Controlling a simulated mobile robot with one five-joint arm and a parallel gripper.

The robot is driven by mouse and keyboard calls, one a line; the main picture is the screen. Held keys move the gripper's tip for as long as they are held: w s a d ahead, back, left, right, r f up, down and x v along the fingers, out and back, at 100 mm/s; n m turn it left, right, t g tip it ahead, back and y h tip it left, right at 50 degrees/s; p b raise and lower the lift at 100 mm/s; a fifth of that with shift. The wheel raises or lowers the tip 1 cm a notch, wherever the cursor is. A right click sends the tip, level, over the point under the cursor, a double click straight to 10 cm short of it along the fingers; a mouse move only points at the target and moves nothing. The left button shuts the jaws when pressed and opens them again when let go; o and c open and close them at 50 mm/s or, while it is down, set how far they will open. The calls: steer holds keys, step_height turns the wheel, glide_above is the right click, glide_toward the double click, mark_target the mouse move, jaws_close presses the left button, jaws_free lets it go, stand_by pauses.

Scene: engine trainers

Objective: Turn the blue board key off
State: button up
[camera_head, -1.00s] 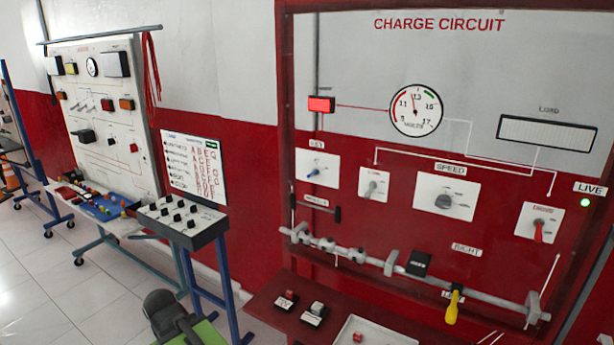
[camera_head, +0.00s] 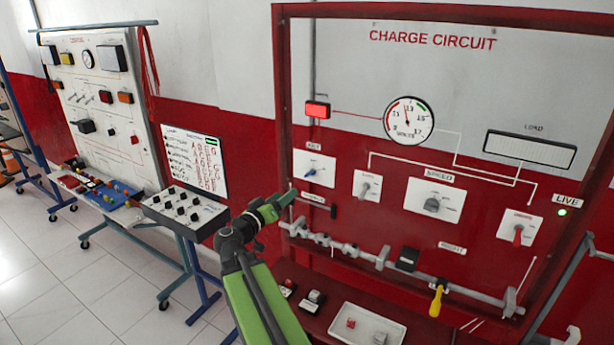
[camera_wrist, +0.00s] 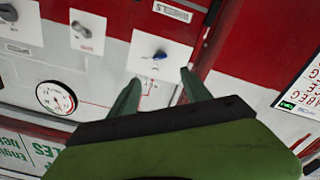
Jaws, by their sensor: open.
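The blue board key (camera_head: 310,171) is a small blue knob on a white plate, at the left of the red charge circuit board (camera_head: 400,240). The blue key (camera_wrist: 160,55) also shows in the wrist view, beyond the fingers and sideways between them. My gripper (camera_head: 284,203) is raised in front of the board, below and left of the key in the head view. In the wrist view my gripper (camera_wrist: 157,85) has its two green fingers apart, with nothing between them. The fingers do not touch the key.
A grey knob (camera_head: 367,186), a speed dial (camera_head: 433,205) and a red switch (camera_head: 518,235) sit to the right on the board. A rail (camera_head: 340,247) with a yellow-handled tool (camera_head: 437,300) runs below. A tray (camera_head: 345,335) is underneath. A switch box (camera_head: 187,208) stands left.

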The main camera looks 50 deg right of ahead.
mark_target(307, 176)
steer(key=x, duration=1.5)
steer(key=shift+s, duration=0.1)
